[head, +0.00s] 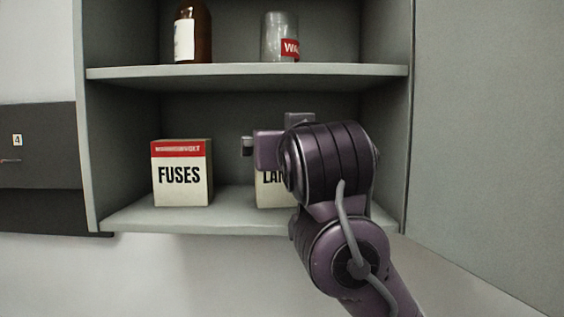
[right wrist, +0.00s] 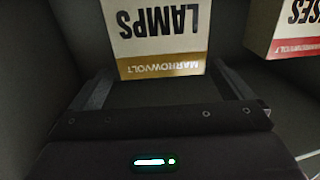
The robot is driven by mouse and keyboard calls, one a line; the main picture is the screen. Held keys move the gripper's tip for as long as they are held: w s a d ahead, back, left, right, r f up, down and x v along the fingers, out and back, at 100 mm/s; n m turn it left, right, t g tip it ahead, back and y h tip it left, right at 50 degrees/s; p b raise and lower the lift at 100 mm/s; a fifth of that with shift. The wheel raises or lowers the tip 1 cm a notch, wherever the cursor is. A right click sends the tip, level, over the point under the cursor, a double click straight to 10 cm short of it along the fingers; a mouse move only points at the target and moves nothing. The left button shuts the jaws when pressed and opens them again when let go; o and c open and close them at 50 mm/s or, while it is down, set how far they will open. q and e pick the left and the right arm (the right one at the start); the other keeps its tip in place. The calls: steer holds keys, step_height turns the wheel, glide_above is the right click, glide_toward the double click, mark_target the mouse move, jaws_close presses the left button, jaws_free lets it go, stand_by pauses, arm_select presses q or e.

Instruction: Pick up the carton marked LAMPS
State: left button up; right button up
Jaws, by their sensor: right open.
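The carton marked LAMPS (head: 272,196) stands on the cabinet's lower shelf in the head view, mostly hidden behind my right arm. In the right wrist view the LAMPS carton (right wrist: 165,35) appears upside down, white with a mustard MARROWVOLT band. My right gripper (head: 272,135) is open in front of the carton's upper part. In the right wrist view the fingers of my right gripper (right wrist: 163,75) lie left and right of the carton's banded end, with a gap on each side. I cannot tell whether they reach past its front face. My left gripper is not in view.
A FUSES carton (head: 180,175) with a red band stands to the left on the same shelf (head: 235,222). The upper shelf (head: 240,72) holds a brown bottle (head: 192,30) and a grey jar (head: 280,40). An open cabinet door (head: 480,130) is at the right.

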steer(key=w, duration=0.1)
steer(key=w+p, duration=0.1)
steer(key=w, duration=0.1)
steer(key=shift+w+a+p, duration=0.1)
steer(key=shift+a+p, duration=0.2)
steer(key=shift+a, duration=0.1)
steer(key=shift+w+a+f, duration=0.1)
steer(key=shift+w+f, duration=0.1)
steer(key=shift+w, duration=0.4)
steer(key=c, duration=0.9)
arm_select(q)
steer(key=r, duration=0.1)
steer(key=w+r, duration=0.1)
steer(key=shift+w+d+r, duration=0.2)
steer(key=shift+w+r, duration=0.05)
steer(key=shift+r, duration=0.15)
arm_select(e)
steer(key=shift+c, duration=0.3)
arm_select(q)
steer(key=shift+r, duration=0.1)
arm_select(e)
steer(key=shift+r, duration=0.1)
